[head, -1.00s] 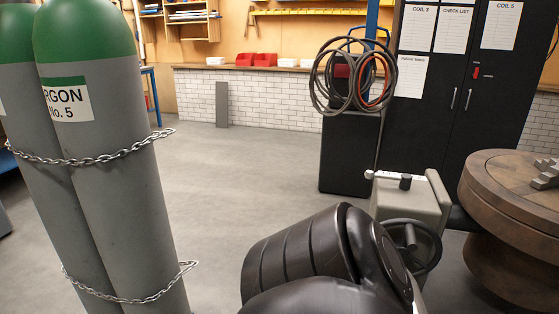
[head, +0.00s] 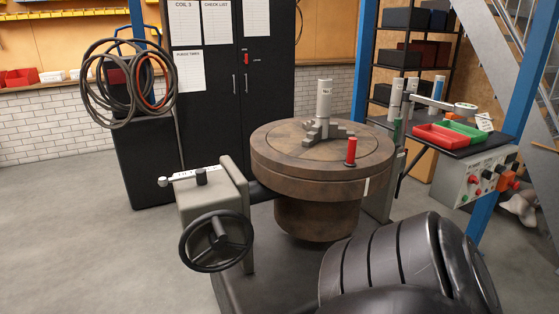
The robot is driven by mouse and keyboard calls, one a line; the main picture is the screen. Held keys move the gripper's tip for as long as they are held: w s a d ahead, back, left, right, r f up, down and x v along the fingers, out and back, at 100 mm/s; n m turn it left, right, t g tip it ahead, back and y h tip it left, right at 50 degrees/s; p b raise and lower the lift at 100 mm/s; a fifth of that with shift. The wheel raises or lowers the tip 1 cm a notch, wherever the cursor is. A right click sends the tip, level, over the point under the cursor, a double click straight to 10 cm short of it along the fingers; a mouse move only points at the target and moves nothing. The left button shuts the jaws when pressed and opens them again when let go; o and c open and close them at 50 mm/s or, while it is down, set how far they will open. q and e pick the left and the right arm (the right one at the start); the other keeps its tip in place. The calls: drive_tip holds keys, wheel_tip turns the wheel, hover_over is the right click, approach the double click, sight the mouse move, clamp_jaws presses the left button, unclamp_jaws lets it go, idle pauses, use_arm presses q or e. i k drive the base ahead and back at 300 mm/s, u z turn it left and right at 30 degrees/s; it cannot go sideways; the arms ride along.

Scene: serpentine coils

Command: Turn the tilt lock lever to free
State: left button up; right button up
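A grey gearbox housing (head: 212,207) stands left of centre in the head view, beside a round brown turntable (head: 320,156). On its top is a pale lever or labelled strip (head: 188,175) with a light round knob (head: 163,182) at its left end and a dark upright peg (head: 201,176) near its middle. I take this to be the tilt lock lever; its lettering is too small to read. A black handwheel (head: 217,242) is on the housing's front. Neither gripper is in view; a black arm link of mine fills the lower right.
A grey post in a chuck (head: 324,105) and a red-topped cylinder (head: 351,152) stand on the turntable. Right are red and green trays (head: 442,138), a control box (head: 483,180) and a blue post. A black cabinet (head: 230,80) stands behind. The floor at left is clear.

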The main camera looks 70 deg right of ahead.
sight(200, 176)
drive_tip(key=z, duration=2.3)
